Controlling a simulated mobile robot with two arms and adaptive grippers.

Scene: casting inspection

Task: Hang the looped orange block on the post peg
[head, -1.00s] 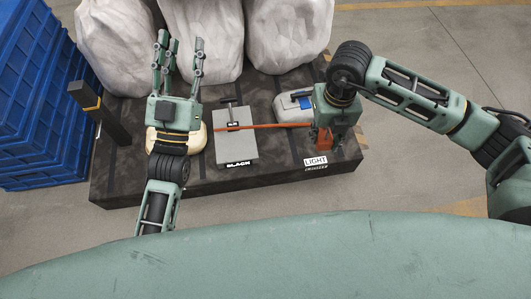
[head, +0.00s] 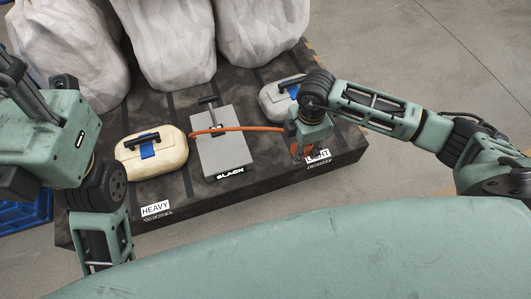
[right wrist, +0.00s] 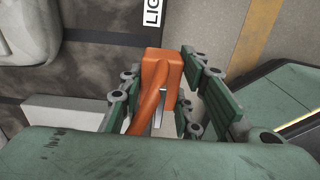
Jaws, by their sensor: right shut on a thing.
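The orange block (right wrist: 172,68) is between the fingers of my right gripper (right wrist: 192,92), which is shut on it. In the head view my right gripper (head: 305,150) is low over the LIGHT end of the dark platform and mostly hides the block. The block's long orange loop (head: 240,128) stretches left across the grey SLACK plate (head: 222,152). A short dark T-shaped upright (head: 208,102) stands at this plate. No tall post with a peg is clear in the current views. My left gripper (head: 20,85) is at the left edge, its fingertips cut off or unclear.
A cream case (head: 170,165) with a dark handle sits near the HEAVY label (head: 155,208). A grey case (head: 275,100) sits behind my right gripper. Large white sacks (head: 170,45) line the back of the platform (head: 110,208). A blue crate (head: 25,212) shows at the left.

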